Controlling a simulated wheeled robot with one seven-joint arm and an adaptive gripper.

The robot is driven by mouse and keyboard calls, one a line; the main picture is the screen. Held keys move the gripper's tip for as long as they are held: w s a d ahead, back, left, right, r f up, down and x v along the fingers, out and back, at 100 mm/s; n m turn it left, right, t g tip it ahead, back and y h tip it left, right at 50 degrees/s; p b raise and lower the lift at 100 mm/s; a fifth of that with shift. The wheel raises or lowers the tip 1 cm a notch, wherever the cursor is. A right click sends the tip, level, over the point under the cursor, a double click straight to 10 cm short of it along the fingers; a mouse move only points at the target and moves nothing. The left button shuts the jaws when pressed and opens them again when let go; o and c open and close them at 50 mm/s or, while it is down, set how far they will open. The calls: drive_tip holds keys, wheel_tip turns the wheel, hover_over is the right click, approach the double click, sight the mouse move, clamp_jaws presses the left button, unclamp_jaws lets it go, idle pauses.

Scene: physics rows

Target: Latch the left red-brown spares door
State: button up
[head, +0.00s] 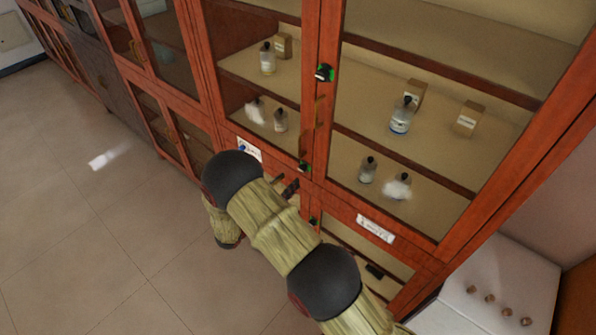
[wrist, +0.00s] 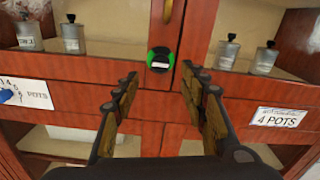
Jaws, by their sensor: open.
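The red-brown cabinet (head: 325,130) has glass upper doors meeting at a middle seam. A round black-and-green latch with a pale horizontal bar (wrist: 160,60) sits near the seam in the wrist view. Similar latches show in the head view, one high (head: 323,72), one at the upper doors' bottom (head: 303,165) and one lower (head: 314,222). No label reading "spares" can be made out. My gripper (wrist: 160,82) is open and empty, its fingers either side below the latch, apparently not touching it. In the head view my arm hides part of the lower left front.
Bottles (head: 400,118) and small boxes (head: 467,118) stand on shelves behind the glass. A brass handle (wrist: 168,10) is above the latch. Labels are on the left (wrist: 28,92) and right (wrist: 278,117). A white surface (head: 500,290) is at right; floor (head: 80,220) is clear at left.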

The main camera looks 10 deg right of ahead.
sight(301, 171)
drive_tip(key=x, duration=0.6)
drive_tip(key=shift+w+d+p, duration=0.2)
drive_tip(key=shift+d+p, duration=0.05)
drive_tip(key=shift+p, duration=0.15)
drive_tip(key=shift+c, duration=0.9)
clamp_jaws()
